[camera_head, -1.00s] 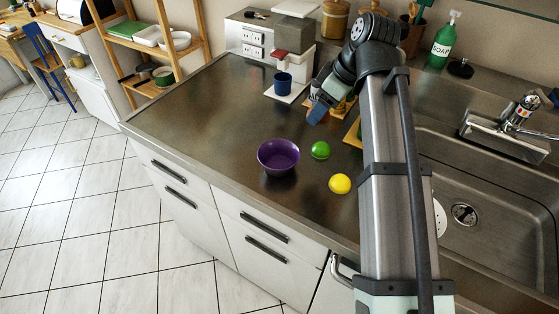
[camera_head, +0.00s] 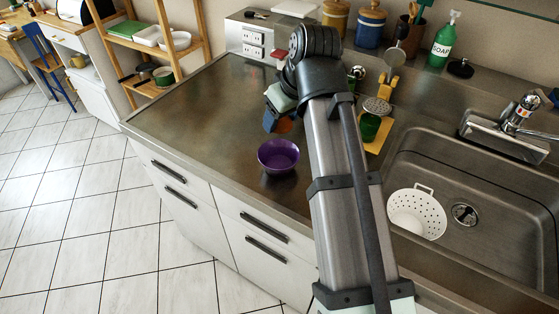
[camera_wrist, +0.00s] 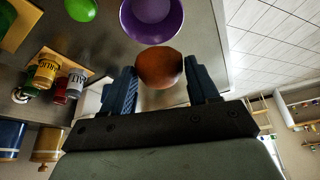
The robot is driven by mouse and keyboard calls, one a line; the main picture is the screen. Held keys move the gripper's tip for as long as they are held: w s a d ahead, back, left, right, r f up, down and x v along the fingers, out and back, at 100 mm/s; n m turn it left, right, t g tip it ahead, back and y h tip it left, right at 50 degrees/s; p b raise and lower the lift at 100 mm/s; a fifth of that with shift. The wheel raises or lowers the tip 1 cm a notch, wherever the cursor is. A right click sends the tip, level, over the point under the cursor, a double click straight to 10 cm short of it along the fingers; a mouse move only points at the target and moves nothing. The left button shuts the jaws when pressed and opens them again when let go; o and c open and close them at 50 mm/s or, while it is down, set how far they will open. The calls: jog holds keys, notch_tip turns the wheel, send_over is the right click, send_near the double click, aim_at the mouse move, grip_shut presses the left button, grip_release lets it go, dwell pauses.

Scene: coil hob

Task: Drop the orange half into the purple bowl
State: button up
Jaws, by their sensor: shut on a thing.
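The purple bowl (camera_head: 278,157) stands upright on the steel counter near its front edge; its inside looks empty in the head view. In the wrist view the bowl (camera_wrist: 152,20) shows at the top, just beyond my fingertips. My gripper (camera_wrist: 159,82) is shut on the orange half (camera_wrist: 160,66), which sits between the two blue fingers with its rounded brown-orange side showing. In the head view my gripper (camera_head: 277,122) is above the counter, behind the bowl, and a bit of the orange half (camera_head: 284,126) shows beside the blue finger. The orange half is apart from the bowl.
A green lime (camera_wrist: 82,9) lies on the counter near the bowl. Jars stand beside a board in the wrist view. The sink (camera_head: 480,185) with a white colander (camera_head: 417,212) is at the right. The counter left of the bowl is clear.

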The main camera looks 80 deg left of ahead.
jog(key=shift+f, duration=0.1)
jog(key=shift+f, duration=2.9)
jog(key=o, duration=1.2)
jog(key=shift+r, duration=0.1)
jog(key=v, duration=1.3)
jog(key=shift+d+r, duration=0.2)
jog(key=shift+d, duration=0.05)
jog(key=shift+w, duration=0.1)
